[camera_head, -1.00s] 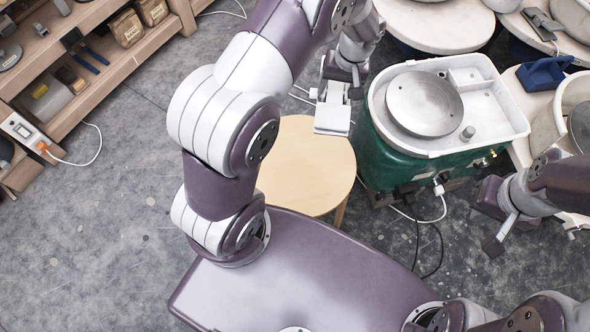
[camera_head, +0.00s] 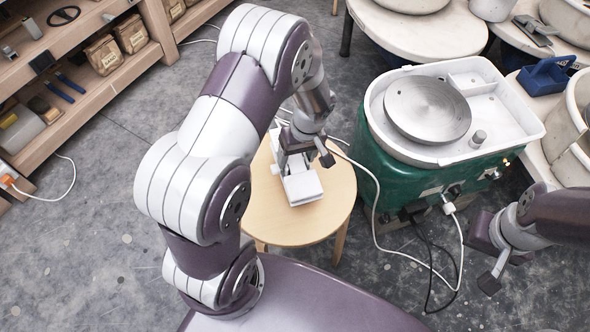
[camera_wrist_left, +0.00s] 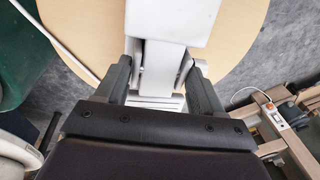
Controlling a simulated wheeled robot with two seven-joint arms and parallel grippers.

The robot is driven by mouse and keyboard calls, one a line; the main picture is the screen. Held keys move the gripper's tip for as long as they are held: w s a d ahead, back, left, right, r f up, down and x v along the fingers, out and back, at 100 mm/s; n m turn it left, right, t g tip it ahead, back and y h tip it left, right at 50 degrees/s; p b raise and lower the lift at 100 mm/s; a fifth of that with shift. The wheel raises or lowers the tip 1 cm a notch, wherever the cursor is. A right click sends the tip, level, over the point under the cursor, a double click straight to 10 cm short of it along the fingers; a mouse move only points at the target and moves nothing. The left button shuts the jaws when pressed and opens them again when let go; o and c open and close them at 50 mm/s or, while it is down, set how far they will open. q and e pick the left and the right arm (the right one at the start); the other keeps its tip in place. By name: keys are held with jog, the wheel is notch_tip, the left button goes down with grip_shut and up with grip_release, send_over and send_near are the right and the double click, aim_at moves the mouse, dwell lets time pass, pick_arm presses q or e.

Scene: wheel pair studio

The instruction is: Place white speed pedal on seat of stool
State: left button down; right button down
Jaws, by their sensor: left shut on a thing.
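The white speed pedal (camera_head: 302,187) is at the wooden stool's round seat (camera_head: 270,219) in the head view. My left gripper (camera_head: 298,160) is shut on the pedal from above. In the left wrist view the pedal (camera_wrist_left: 172,22) lies between my two fingers (camera_wrist_left: 158,82), with the pale stool seat (camera_wrist_left: 90,30) behind it. I cannot tell whether the pedal's underside touches the seat. My right gripper (camera_head: 490,258) is at the right, away from the stool; its fingers are partly cut off from clear view.
A green pottery wheel (camera_head: 385,165) with a white basin and metal disc stands right of the stool. Wooden shelves (camera_head: 95,75) stand at the left. Round tables (camera_head: 430,30) stand at the back.

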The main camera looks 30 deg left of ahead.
aim_at(297, 162)
pick_arm(q)
jog(key=shift+s+a+f, duration=0.1)
jog(key=shift+s+f, duration=0.15)
notch_tip(297, 162, down, 4)
jog(key=shift+r+b, duration=0.1)
jog(key=shift+b, duration=0.9)
jog(key=shift+c, duration=0.5)
grip_release()
jog(key=r+p, duration=0.1)
jog(key=r, duration=0.3)
jog(key=d+r+p, duration=0.1)
jog(key=r+p, duration=0.1)
jog(key=r, duration=0.1)
jog(key=d+r+p, duration=0.1)
jog(key=r+p, duration=0.1)
jog(key=r, duration=0.2)
jog(key=shift+w+r, duration=0.15)
jog(key=shift+r, duration=0.2)
jog(key=s+d+r+m+t+h, duration=0.1)
jog(key=s+d+r+m+h, duration=0.1)
jog(key=s+r+m, duration=0.4)
jog(key=s+m, duration=0.3)
jog(key=s, duration=0.1)
jog(key=shift+d+r+t, duration=0.2)
jog(key=shift+r+t, duration=0.15)
jog(key=shift+t, duration=0.05)
